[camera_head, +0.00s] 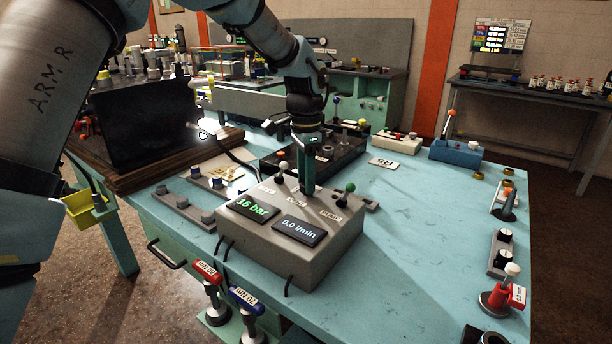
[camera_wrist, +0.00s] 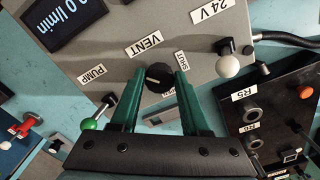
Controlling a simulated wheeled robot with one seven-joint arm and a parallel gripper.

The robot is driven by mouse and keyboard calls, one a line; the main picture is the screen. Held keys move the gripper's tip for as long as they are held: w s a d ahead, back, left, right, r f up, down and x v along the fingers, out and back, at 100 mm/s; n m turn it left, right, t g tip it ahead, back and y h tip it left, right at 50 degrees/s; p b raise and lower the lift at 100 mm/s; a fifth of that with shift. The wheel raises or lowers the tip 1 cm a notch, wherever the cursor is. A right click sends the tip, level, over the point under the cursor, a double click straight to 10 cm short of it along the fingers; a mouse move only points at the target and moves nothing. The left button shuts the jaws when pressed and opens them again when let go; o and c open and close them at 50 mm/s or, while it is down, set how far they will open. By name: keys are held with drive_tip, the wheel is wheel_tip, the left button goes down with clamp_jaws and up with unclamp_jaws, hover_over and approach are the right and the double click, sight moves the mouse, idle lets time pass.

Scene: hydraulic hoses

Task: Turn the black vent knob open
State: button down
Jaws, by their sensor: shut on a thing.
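The black vent knob (camera_wrist: 158,78) sits on the grey control box (camera_wrist: 110,60) beside the VENT label, with a pale mark on its left part. A SHUT label is at its upper right, and another label below it is partly hidden. My gripper (camera_wrist: 160,76) has its green fingers on both sides of the knob, shut on it. In the head view my gripper (camera_head: 308,190) points straight down onto the box (camera_head: 330,255) and hides the knob. The box's displays read 16 bar and 0.0 l/min.
A white-tipped 24 V lever (camera_wrist: 228,66) and a green-tipped PUMP lever (camera_wrist: 92,123) flank the fingers closely. A black box (camera_wrist: 275,115) with ports stands at the right in the wrist view.

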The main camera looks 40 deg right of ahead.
drive_tip(key=m, duration=0.2)
drive_tip(key=m+p, duration=0.1)
drive_tip(key=m, duration=0.1)
drive_tip(key=shift+w+d+r+m, duration=0.1)
drive_tip(key=shift+r+m, duration=0.05)
drive_tip(key=shift+m, duration=0.15)
drive_tip(key=shift+m+p, duration=0.9)
drive_tip(key=shift+m, duration=1)
drive_tip(key=shift+c, duration=1.9)
unclamp_jaws()
wheel_tip(320, 180, up, 10)
drive_tip(key=b, duration=0.3)
drive_tip(key=shift+r, duration=0.25)
